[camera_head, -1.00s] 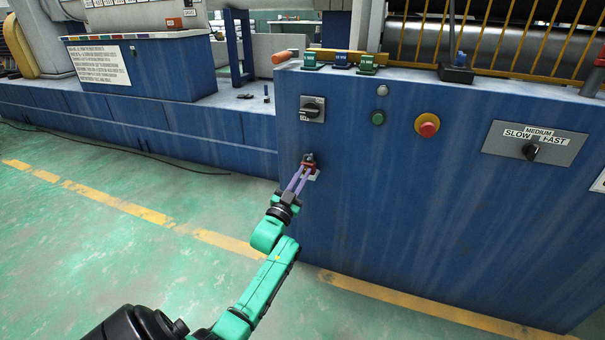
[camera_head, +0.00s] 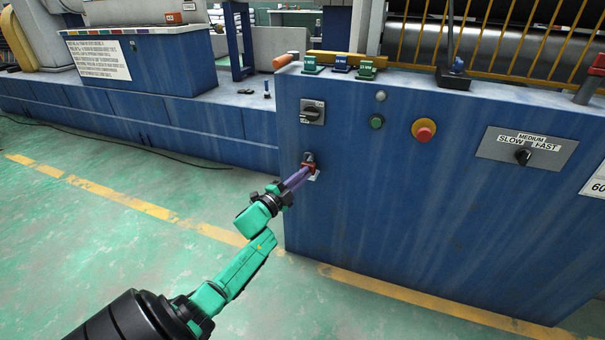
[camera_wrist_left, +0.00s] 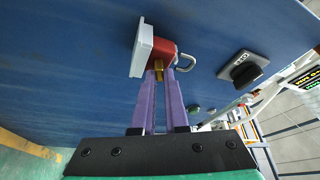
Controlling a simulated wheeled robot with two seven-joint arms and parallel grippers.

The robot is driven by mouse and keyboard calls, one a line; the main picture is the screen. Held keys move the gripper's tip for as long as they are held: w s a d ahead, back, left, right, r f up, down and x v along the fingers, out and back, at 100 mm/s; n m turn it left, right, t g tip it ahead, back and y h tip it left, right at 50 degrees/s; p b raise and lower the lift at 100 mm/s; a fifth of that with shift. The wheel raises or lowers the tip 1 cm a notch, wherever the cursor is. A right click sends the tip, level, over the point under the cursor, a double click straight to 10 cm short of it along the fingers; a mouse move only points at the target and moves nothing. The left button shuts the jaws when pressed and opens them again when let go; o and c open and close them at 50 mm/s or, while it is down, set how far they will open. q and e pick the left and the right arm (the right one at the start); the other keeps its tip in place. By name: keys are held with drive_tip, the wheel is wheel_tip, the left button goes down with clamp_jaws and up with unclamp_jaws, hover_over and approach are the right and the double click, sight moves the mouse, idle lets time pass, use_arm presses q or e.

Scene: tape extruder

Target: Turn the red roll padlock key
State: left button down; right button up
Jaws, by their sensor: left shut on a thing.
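The red padlock (camera_wrist_left: 162,56) hangs at the front face of the blue machine cabinet, against a white plate (camera_wrist_left: 142,48), with its metal shackle (camera_wrist_left: 187,62) showing in the left wrist view. A brass-coloured key (camera_wrist_left: 158,74) points out of the padlock toward my wrist. My left gripper (camera_wrist_left: 163,80) has its purple fingers on either side of the key and is shut on it. In the head view the padlock (camera_head: 308,167) is small and partly hidden by my left gripper (camera_head: 301,176). My right gripper is not in view.
The blue cabinet (camera_head: 400,210) carries a rotary switch (camera_head: 312,112) above the padlock, a green button (camera_head: 376,121), a red emergency stop (camera_head: 424,130) and a speed selector (camera_head: 523,156). The green floor (camera_head: 110,245) left of the cabinet is open.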

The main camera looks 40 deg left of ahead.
use_arm(q)
drive_tip(key=shift+m, duration=0.5)
drive_tip(key=c, duration=0.9)
unclamp_jaws()
drive_tip(key=shift+r, duration=0.1)
drive_tip(key=shift+d+f, duration=0.1)
drive_tip(key=shift+f, duration=0.15)
